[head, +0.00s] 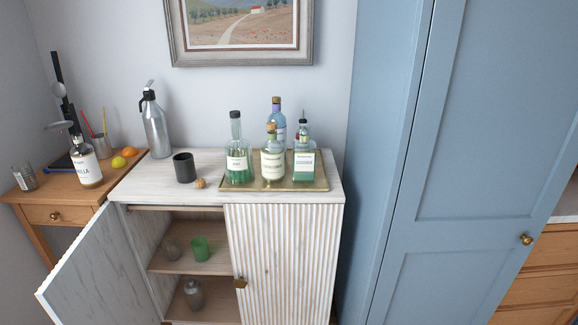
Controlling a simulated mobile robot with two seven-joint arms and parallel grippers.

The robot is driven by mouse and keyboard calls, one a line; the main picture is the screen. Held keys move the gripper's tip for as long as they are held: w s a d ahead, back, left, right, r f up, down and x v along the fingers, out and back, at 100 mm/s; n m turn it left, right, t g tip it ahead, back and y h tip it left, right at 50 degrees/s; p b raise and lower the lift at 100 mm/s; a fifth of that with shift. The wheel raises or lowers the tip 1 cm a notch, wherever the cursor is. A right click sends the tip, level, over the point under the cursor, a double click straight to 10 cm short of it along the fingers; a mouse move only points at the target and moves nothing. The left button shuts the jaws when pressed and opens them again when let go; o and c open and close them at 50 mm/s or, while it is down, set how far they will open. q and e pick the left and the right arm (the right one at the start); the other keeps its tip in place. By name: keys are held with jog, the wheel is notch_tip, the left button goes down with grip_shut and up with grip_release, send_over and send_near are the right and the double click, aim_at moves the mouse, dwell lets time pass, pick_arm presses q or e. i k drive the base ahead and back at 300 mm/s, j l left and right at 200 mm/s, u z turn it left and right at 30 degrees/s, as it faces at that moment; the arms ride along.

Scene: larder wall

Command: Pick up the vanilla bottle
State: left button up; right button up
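The vanilla bottle (87,168) stands upright on the small wooden side table at the far left of the head view. It has a dark cap and a white label with dark letters, of which the end "ILLA" shows. Amber liquid shows below the label. Neither of my grippers is in view, and nothing is seen holding the bottle.
A lemon (118,162), an orange (129,152) and a glass (25,178) stand near it on the side table (55,196). A dark upright stand (60,85) rises behind. The white cabinet's left door (95,265) is open below. A tray (275,187) holds several bottles.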

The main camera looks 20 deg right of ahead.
aim_at(82, 154)
jog(key=i+j+z, duration=0.1)
jog(key=j, duration=0.6)
jog(key=i+j+z, duration=0.1)
jog(key=j, duration=0.6)
jog(key=i+j+z, duration=0.1)
jog(key=j, duration=0.6)
jog(key=i+j+z, duration=0.1)
jog(key=j, duration=0.65)
jog(key=i+j, duration=0.1)
jog(key=j, duration=0.15)
jog(key=i+j, duration=0.1)
jog(key=j, duration=0.2)
jog(key=i+j+z, duration=0.1)
jog(key=l+u, duration=0.45)
jog(key=k+l+u, duration=0.15)
jog(key=l+u, duration=0.25)
jog(key=l, duration=0.25)
